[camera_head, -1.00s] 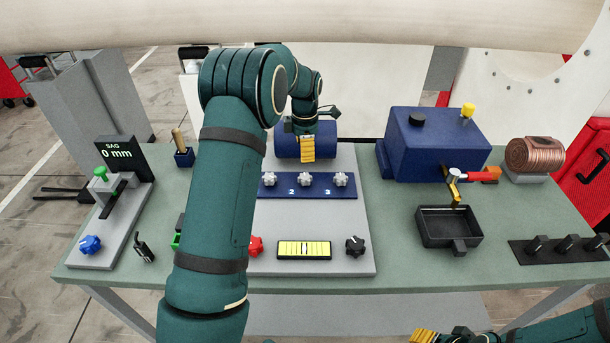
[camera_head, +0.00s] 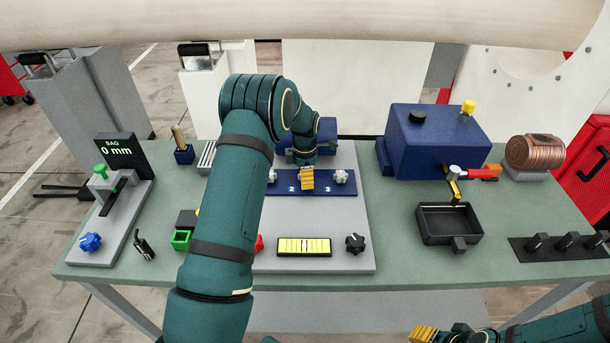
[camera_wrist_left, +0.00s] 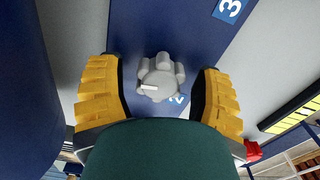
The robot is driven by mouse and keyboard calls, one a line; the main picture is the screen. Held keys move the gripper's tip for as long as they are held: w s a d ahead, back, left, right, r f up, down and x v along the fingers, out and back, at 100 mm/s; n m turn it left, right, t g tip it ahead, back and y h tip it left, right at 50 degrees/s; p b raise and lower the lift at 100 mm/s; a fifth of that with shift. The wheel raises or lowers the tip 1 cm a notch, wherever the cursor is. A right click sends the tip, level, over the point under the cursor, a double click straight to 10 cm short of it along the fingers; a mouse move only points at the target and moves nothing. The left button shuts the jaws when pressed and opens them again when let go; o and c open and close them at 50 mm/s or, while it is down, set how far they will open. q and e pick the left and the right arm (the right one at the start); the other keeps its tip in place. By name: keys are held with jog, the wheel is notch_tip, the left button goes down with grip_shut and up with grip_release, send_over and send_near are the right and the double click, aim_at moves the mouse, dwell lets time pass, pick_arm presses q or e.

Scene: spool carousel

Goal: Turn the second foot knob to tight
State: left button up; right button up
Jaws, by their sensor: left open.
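The second foot knob (camera_wrist_left: 160,78) is light grey and lobed, with a white pointer mark. In the left wrist view it stands beside the label 2, between the two yellow-padded fingers of my left gripper (camera_wrist_left: 160,97). The fingers are open, with a gap on each side of the knob. In the head view my left gripper (camera_head: 307,179) hides this knob. The first knob (camera_head: 272,176) and third knob (camera_head: 341,177) show on either side of it on the blue strip (camera_head: 325,190). My right gripper (camera_head: 424,334) shows only in part at the bottom edge.
A blue cylinder (camera_head: 324,130) lies behind the strip. A yellow level vial (camera_head: 303,247) and a black knob (camera_head: 355,243) are in front. A red knob (camera_head: 259,244) is partly behind my left arm. A blue box (camera_head: 435,145) and black tray (camera_head: 449,226) stand right.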

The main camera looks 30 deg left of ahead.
pick_arm(q)
grip_shut()
jog(key=shift+m, duration=0.3)
jog(key=shift+m+b, duration=0.45)
jog(key=shift+m, duration=0.45)
jog(key=m+b, duration=0.1)
jog(key=m, duration=0.2)
jog(key=shift+m, duration=0.4)
jog(key=m+b, duration=0.1)
jog(key=m, duration=0.5)
jog(key=m+b, duration=0.1)
jog(key=m, duration=0.5)
jog(key=shift+m, duration=0.3)
jog(key=m, duration=0.5)
jog(key=shift+m+b, duration=0.35)
jog(key=shift+m, duration=0.35)
